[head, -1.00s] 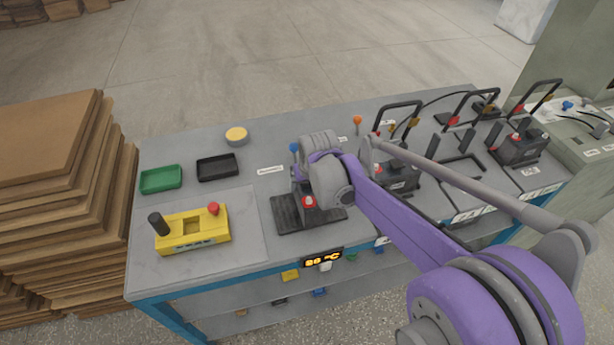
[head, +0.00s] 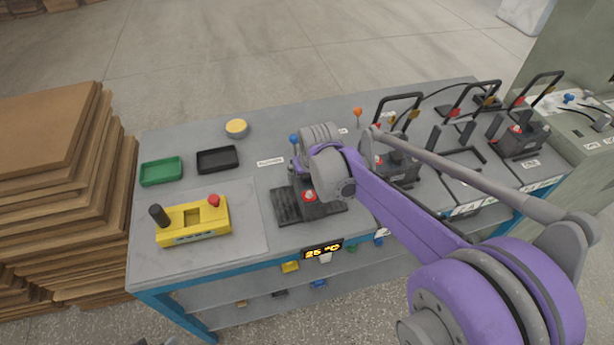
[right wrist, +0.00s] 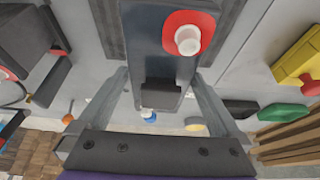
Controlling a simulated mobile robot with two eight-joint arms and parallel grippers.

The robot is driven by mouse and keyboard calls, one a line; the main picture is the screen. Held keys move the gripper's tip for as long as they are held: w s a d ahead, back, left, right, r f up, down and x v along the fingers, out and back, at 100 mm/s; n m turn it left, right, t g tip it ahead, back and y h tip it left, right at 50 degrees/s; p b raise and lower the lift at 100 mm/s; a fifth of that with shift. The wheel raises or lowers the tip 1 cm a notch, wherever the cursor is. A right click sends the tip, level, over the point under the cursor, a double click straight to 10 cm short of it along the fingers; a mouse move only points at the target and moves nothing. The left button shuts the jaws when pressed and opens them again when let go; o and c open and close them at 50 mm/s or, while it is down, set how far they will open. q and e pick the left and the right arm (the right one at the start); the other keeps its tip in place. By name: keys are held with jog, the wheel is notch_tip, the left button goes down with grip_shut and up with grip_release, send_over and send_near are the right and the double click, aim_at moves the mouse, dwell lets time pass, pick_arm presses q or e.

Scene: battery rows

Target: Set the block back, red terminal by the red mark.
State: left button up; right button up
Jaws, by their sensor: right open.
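The block (head: 311,208) is dark grey with a red terminal and sits on a dark grooved pad (head: 286,206) at the bench's front. In the right wrist view its red-ringed terminal (right wrist: 188,38) with a white post is at the top, and the block lies between my fingers. My right gripper (right wrist: 160,78) is open around the block, with a small gap showing at each side. In the head view my right wrist hides part of the block. A bay (head: 462,166) among the blocks at right looks empty. I cannot make out a red mark there. My left gripper is not in view.
Blocks with black handles (head: 521,141) stand at right, beside the bay. A yellow device (head: 193,222), a green tray (head: 161,171), a black tray (head: 217,160) and a round yellow-topped tin (head: 237,128) are at left. A display (head: 322,250) on the front edge reads 25 °C.

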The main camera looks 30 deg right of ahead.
jog(key=p+v, duration=0.1)
jog(key=v, duration=1)
jog(key=shift+s+f, duration=0.1)
jog(key=shift+s+a, duration=0.15)
jog(key=shift+s, duration=0.05)
jog(key=s+a+f+n, duration=0.1)
jog(key=s+a+f, duration=0.2)
jog(key=s, duration=0.2)
jog(key=s+a+f, duration=0.3)
jog(key=s+f, duration=0.1)
jog(key=s, duration=0.2)
jog(key=s+a+f+n+t+y, duration=0.1)
jog(key=s+a+f, duration=0.2)
jog(key=s, duration=0.3)
jog(key=shift+s+f+n, duration=0.25)
jog(key=shift+f+n, duration=0.05)
jog(key=shift+f, duration=0.1)
